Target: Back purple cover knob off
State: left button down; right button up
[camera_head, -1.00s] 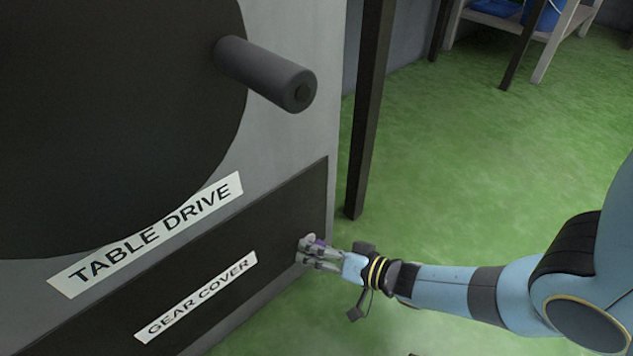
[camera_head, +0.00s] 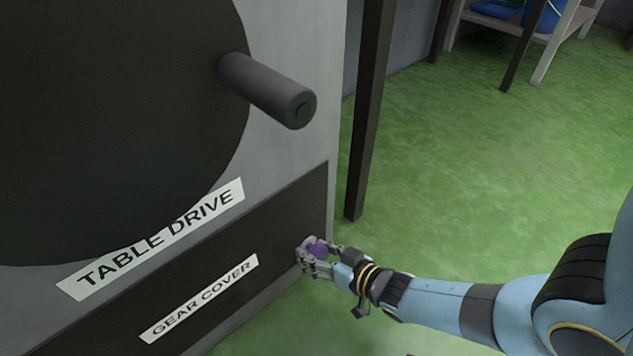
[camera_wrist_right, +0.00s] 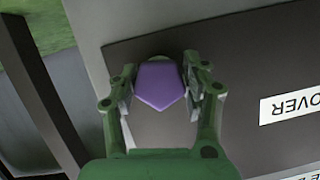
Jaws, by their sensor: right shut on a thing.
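The purple cover knob (camera_head: 318,249) sits at the right end of the dark gear cover (camera_head: 290,215). It also shows in the right wrist view (camera_wrist_right: 160,86) as a purple, faceted knob in front of the cover panel. My right gripper (camera_head: 316,256) is shut on the knob, with one finger on each side of it. In the wrist view the fingers of my right gripper (camera_wrist_right: 164,90) flank the knob left and right. Whether the knob touches the cover behind it is hidden. My left gripper is not in view.
A large dark wheel with a grey crank handle (camera_head: 268,90) is above the "TABLE DRIVE" label (camera_head: 155,240). A dark post (camera_head: 368,110) stands just right of the cabinet. Green floor to the right is open, with a shelf (camera_head: 520,25) at the back.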

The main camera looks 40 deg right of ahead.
jog(key=shift+d, duration=0.1)
jog(key=o, duration=1.1)
jog(key=shift+s, duration=0.1)
jog(key=v, duration=1.2)
